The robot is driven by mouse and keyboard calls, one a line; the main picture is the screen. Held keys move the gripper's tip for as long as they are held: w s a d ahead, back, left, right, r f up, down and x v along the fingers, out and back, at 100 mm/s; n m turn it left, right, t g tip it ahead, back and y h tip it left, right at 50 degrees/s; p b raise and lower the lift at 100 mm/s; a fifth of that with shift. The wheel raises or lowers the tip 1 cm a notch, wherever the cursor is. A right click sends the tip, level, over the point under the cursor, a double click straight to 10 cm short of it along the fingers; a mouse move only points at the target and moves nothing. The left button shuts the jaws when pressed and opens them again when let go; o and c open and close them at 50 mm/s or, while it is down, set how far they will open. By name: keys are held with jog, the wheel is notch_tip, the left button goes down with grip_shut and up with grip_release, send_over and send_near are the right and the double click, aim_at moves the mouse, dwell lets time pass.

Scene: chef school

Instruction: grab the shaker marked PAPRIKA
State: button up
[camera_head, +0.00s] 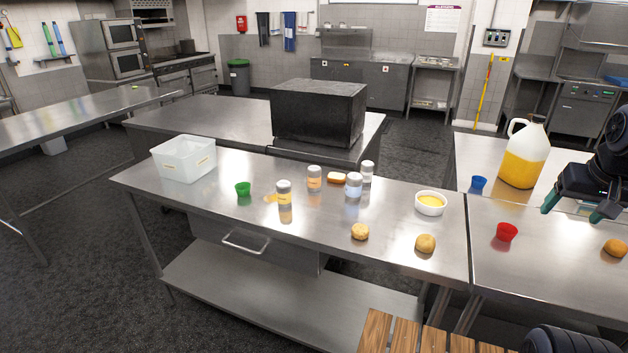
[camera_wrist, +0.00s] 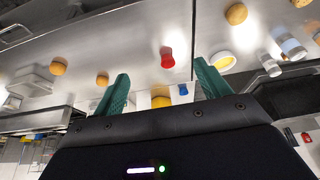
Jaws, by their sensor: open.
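Several small shakers with grey tops stand upright on the steel table: an orange-labelled one (camera_head: 314,178), a yellow-orange-labelled one (camera_head: 284,192), a blue-labelled one (camera_head: 353,186) and a pale one (camera_head: 367,172). The lettering is too small to read, so I cannot tell which is PAPRIKA. Some shakers (camera_wrist: 270,66) show at the right of the wrist view. My gripper (camera_head: 577,208) is at the far right, well apart from the shakers. Its green fingers (camera_wrist: 162,75) are spread, with nothing between them.
A white tub (camera_head: 184,158) stands left. A jug (camera_head: 524,155), blue cup (camera_head: 478,183) and red cup (camera_head: 507,232) stand right.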

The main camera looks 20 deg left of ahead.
jog(key=w+a+r+n+g, duration=0.1)
jog(key=w+a+r+n, duration=0.3)
jog(key=w, duration=0.4)
jog(key=w+a+r+n, duration=0.1)
jog(key=w+a+r, duration=0.2)
jog(key=w+a, duration=0.5)
jog(key=w+a+n+g, duration=0.1)
jog(key=w+a+n, duration=0.3)
jog(key=w+a, duration=1.05)
jog(key=n+g, duration=0.3)
jog(key=n, duration=0.5)
send_near(314, 178)
jog(key=shift+w+a+f, duration=0.15)
jog(key=shift+w+a, duration=0.2)
jog(key=shift+w, duration=0.2)
jog(key=shift+w+a+f, duration=0.2)
jog(key=shift+w+a, duration=0.1)
jog(key=shift+w, duration=0.25)
jog(key=shift+a+f, duration=0.1)
jog(key=shift+f, duration=0.1)
jog(key=f, duration=1)
jog(key=shift+d+f, duration=0.2)
jog(key=shift+f, duration=0.05)
jog(key=c, duration=1.2)
